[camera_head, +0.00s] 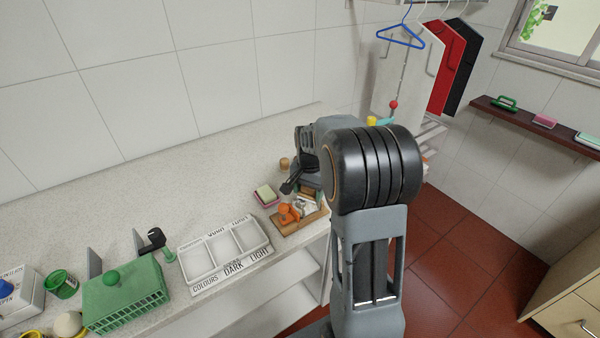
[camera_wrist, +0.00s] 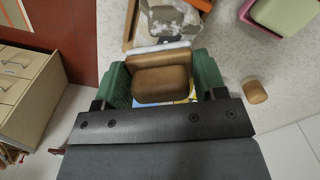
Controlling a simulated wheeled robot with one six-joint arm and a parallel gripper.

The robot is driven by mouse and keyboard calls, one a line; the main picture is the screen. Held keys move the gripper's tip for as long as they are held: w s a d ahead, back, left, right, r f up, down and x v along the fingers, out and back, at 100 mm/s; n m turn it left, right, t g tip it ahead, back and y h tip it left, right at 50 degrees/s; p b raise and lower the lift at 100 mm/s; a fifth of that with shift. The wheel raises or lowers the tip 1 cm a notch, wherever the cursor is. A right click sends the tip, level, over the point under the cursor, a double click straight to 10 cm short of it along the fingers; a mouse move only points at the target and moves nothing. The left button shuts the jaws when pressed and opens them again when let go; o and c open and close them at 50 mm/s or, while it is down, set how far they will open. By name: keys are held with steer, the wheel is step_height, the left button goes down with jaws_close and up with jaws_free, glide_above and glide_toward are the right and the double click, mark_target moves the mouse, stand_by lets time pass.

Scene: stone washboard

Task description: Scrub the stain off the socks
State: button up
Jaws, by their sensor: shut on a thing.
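A wooden-backed brush (camera_wrist: 165,84) with a pale edge sits between the green fingers of my gripper (camera_wrist: 165,92), which is shut on it. In the head view my gripper (camera_head: 304,188) is over the back of a wooden-framed washboard (camera_head: 308,224), partly hidden by my arm. A white and grey sock (camera_head: 304,207) lies on the board beside an orange item (camera_head: 288,214). The sock also shows in the wrist view (camera_wrist: 170,17), just beyond the brush, with greyish patches. I cannot tell whether the brush touches it.
A soap bar on a pink dish (camera_head: 265,194) and a small wooden cylinder (camera_head: 284,163) stand near the board. A labelled sorting tray (camera_head: 222,256) and a green basket (camera_head: 124,297) stand to the left. The counter behind is clear. Clothes hang at the back right.

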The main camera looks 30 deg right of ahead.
mark_target(298, 203)
steer(key=shift+w+d, duration=0.1)
steer(key=shift+d, duration=0.5)
steer(key=shift+s+a, duration=0.2)
steer(key=shift+a, duration=1)
steer(key=shift+s+a, duration=0.15)
steer(key=shift+a, duration=1.05)
steer(key=shift+w+d+p, duration=0.15)
steer(key=shift+w+d, duration=0.05)
steer(key=shift+d, duration=1.05)
steer(key=shift+w+d+p, duration=0.15)
steer(key=shift+d, duration=1.05)
steer(key=shift+r+p, duration=2.8)
steer(key=shift+r, duration=1.15)
steer(key=shift+s, duration=0.1)
